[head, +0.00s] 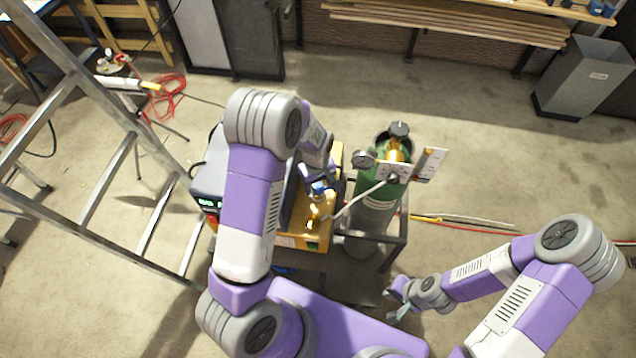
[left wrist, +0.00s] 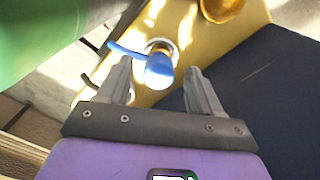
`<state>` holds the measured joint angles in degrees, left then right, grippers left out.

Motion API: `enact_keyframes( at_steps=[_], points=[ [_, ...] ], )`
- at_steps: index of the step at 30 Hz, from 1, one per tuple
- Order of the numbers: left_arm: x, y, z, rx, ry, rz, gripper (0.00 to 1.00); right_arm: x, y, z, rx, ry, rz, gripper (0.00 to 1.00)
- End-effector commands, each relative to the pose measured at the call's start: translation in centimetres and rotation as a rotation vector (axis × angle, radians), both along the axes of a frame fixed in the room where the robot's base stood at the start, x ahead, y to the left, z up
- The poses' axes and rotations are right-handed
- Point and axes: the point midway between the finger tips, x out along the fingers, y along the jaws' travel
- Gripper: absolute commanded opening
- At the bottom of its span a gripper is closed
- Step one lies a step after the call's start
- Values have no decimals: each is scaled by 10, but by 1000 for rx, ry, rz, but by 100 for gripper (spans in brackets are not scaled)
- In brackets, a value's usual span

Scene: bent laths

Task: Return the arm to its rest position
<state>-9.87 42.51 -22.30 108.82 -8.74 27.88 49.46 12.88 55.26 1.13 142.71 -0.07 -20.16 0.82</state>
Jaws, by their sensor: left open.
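My left gripper (head: 318,184) is over the yellow cart (head: 321,239), with my left arm bent above it. In the left wrist view its two fingers (left wrist: 158,76) are apart. A blue-ended part (left wrist: 159,70) on a round pale fitting shows in the gap between the fingertips, with clear space on both sides. How far below the fingertips it lies is hard to tell. My right gripper (head: 399,298) hangs low at the right of my body, away from the cart; its fingers are too small to judge.
A green gas cylinder (head: 377,212) with gauges and a white card stands right of the cart. A metal ladder (head: 95,150) leans at left. A grey bin (head: 583,78) stands at back right. Hoses (head: 465,221) lie on the floor; open floor lies between cylinder and bin.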

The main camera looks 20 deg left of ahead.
Motion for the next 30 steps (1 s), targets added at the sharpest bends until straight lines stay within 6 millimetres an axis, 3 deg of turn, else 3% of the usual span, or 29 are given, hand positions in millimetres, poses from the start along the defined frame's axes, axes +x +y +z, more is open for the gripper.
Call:
enact_keyframes(
  at_steps=[4, 15, 26, 30],
  points=[
    [1, 0, 11, 0, -3, 0, 65, 0, 0, 1, 0, 0, 0, 0],
    [0, 1, 68, 0, -3, -1, 65, 0, 0, 3, 0, 0, 0, 0],
    [-1, 1, 77, 0, 0, 0, 65, 0, 0, 4, 0, 0, 0, 0],
    [-1, 1, 94, 0, 0, 0, 65, 0, 0, 21, 0, 0, 0, 0]
  ],
)
